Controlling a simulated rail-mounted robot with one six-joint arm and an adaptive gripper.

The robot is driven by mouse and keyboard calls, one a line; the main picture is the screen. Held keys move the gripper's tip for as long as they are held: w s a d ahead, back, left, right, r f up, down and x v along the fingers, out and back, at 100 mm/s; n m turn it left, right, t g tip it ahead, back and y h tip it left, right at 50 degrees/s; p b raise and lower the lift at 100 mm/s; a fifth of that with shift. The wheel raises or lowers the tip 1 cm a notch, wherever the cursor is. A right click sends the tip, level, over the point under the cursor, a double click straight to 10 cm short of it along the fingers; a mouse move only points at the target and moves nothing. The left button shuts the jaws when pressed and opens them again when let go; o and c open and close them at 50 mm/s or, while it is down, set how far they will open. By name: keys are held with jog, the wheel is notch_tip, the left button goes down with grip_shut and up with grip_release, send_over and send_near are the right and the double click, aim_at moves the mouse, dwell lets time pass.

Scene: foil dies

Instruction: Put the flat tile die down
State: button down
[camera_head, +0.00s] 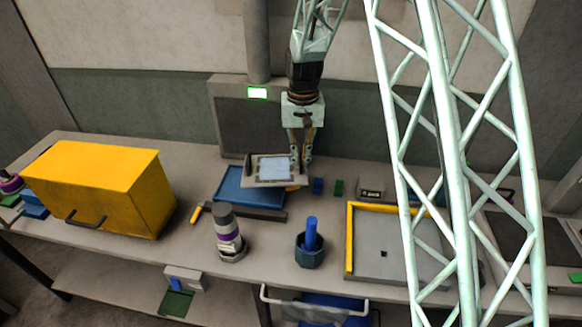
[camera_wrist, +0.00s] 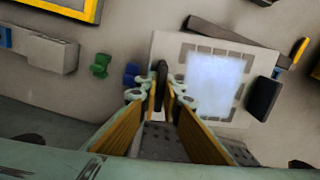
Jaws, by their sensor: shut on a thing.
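The flat tile die (camera_head: 273,168) is a pale plate with a light blue panel, framed by dark marks; it also shows in the wrist view (camera_wrist: 212,87). A dark upright grip stands at each end. My gripper (camera_head: 302,160) points down at the die's right end. In the wrist view my gripper (camera_wrist: 162,96) is shut on the near dark grip, between its two fingers. The die looks roughly level and overlaps the right part of a blue plate (camera_head: 232,191) in the head view. I cannot tell whether it hangs above or touches anything.
A yellow box (camera_head: 95,185) stands left. In front are a grey-purple cylinder (camera_head: 228,235) and a dark blue cup (camera_head: 309,254) holding a blue rod. A yellow-edged tray (camera_head: 349,240) lies further right.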

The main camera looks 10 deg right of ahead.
jog(key=s+d+n+b, duration=0.1)
jog(key=s+d+b, duration=0.1)
jog(key=d+b, duration=0.3)
jog(key=shift+s+d, duration=0.2)
jog(key=shift+d, duration=0.25)
jog(key=shift+w+d, duration=0.2)
dwell(0.4)
